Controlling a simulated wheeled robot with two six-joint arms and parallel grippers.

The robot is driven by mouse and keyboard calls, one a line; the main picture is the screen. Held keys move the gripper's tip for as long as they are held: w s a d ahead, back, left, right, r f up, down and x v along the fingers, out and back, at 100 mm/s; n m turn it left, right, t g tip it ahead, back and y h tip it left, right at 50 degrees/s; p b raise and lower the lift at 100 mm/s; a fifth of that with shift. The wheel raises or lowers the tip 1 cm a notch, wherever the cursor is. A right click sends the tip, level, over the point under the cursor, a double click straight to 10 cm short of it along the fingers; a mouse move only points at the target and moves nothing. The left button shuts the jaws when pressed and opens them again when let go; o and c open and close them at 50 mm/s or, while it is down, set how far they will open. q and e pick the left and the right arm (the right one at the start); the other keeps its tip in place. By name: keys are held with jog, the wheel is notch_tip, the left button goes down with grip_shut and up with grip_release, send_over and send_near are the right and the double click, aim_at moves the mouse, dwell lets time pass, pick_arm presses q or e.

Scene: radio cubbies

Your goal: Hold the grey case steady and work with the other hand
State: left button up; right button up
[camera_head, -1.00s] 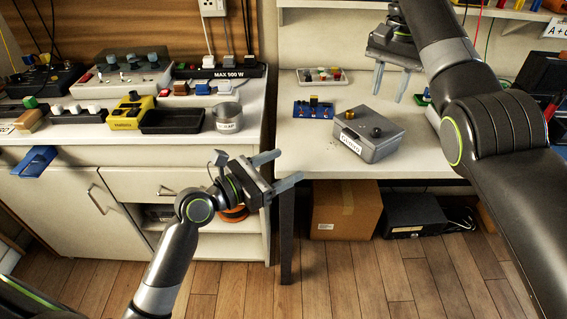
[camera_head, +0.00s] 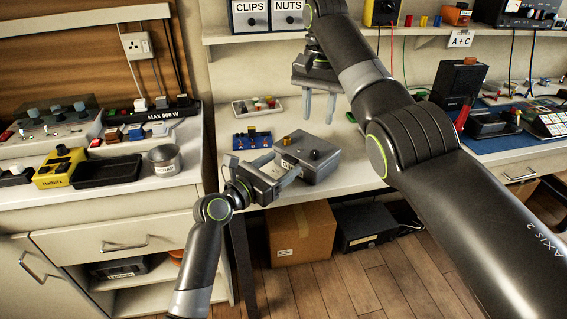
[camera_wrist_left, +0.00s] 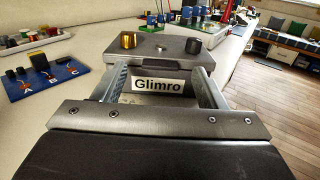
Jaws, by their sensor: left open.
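The grey case (camera_head: 322,160) stands on the right-hand bench, with a brass knob (camera_head: 287,141) and a dark knob (camera_head: 314,154) on its lid. In the left wrist view the case (camera_wrist_left: 165,45) shows its front label, "Glimro" (camera_wrist_left: 160,85). My left gripper (camera_head: 277,168) is open at the case's front, and its fingers (camera_wrist_left: 160,72) lie to either side of the label. I cannot tell whether they touch the case. My right gripper (camera_head: 319,106) is open and empty, up behind the case.
A cardboard box (camera_head: 301,234) stands under the bench. A round scrap tin (camera_head: 165,160) stands on the left counter. A shelf runs above.

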pick_arm(q)
jog(key=shift+x, duration=0.9)
